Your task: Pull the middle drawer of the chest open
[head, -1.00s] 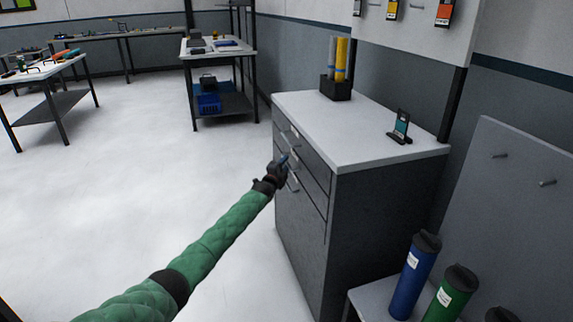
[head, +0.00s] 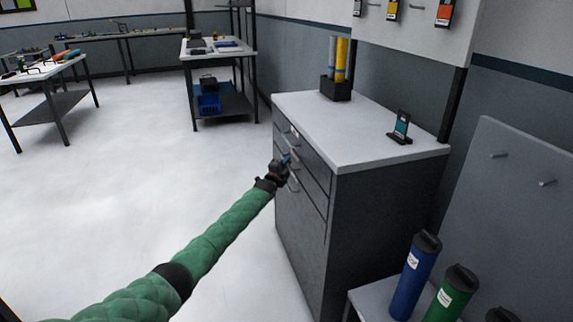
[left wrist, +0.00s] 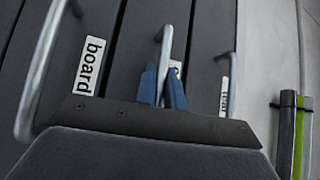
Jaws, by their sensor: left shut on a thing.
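The grey chest (head: 370,225) with a white top stands right of centre in the head view, its drawer fronts facing left. My left gripper (head: 286,163) is at the drawer fronts. In the left wrist view, the blue fingers of my left gripper (left wrist: 165,88) are shut on the middle handle (left wrist: 167,42), a metal bar. The middle drawer front looks flush with its neighbours. Another handle (left wrist: 40,70) beside a "board" label (left wrist: 90,67) is at the left, and a third handle shows at the right. The fingers partly hide the middle drawer's label. My right gripper is not in view.
A black holder (head: 336,91) with rolls and a small stand with a device (head: 401,127) sit on the chest top. Blue (head: 416,275) and green (head: 451,295) tubes stand at the lower right. The floor (head: 130,190) left of the chest is clear.

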